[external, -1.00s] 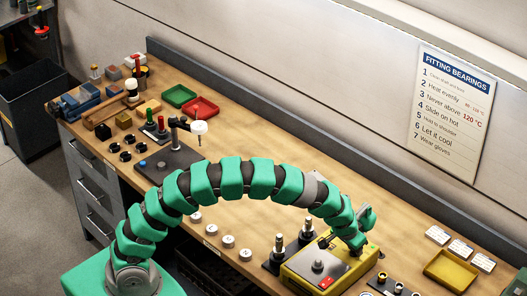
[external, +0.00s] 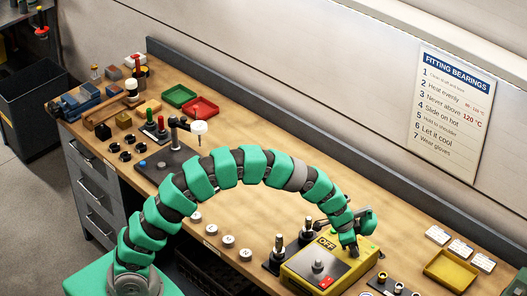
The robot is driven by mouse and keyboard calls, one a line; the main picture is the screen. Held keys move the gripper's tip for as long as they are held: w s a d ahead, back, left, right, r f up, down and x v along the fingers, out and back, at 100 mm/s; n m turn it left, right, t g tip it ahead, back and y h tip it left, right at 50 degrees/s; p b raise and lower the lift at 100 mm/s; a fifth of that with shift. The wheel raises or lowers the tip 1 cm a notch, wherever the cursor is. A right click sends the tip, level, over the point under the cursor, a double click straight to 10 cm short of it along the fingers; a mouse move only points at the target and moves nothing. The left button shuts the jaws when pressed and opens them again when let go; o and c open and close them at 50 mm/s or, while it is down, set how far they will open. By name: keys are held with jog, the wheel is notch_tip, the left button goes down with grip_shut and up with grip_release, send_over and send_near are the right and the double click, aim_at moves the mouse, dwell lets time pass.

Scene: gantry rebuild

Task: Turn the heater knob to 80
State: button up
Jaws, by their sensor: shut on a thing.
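The heater is a yellow box (external: 297,279) at the front right of the bench. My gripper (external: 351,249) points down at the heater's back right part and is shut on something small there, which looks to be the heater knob. The knob itself is hidden by my fingers, so its setting cannot be read.
Two upright metal posts (external: 279,246) stand on a dark base just left of the heater. Several white round pieces (external: 228,241) line the front edge. The bench middle is clear.

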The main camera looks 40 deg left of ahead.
jog(key=m+b, duration=0.1)
jog(key=b, duration=0.1)
jog(key=m+g+b, duration=0.1)
jog(key=m, duration=0.1)
jog(key=m+g+h+b, duration=0.1)
jog(key=m+b, duration=0.1)
jog(key=shift+w+a+f+b, duration=0.1)
jog(key=shift+f+b, duration=0.15)
jog(key=shift+b, duration=0.1)
jog(key=shift+r+m+b, duration=0.1)
jog(key=shift+m+b, duration=0.4)
jog(key=shift+m, duration=0.2)
jog(key=o, duration=0.9)
jog(key=shift+o, duration=0.2)
jog(key=shift+r, duration=0.1)
jog(key=v, duration=1.3)
jog(key=shift+w+a+r+b, duration=0.25)
jog(key=shift+a+r+b, duration=0.05)
jog(key=shift+r, duration=0.05)
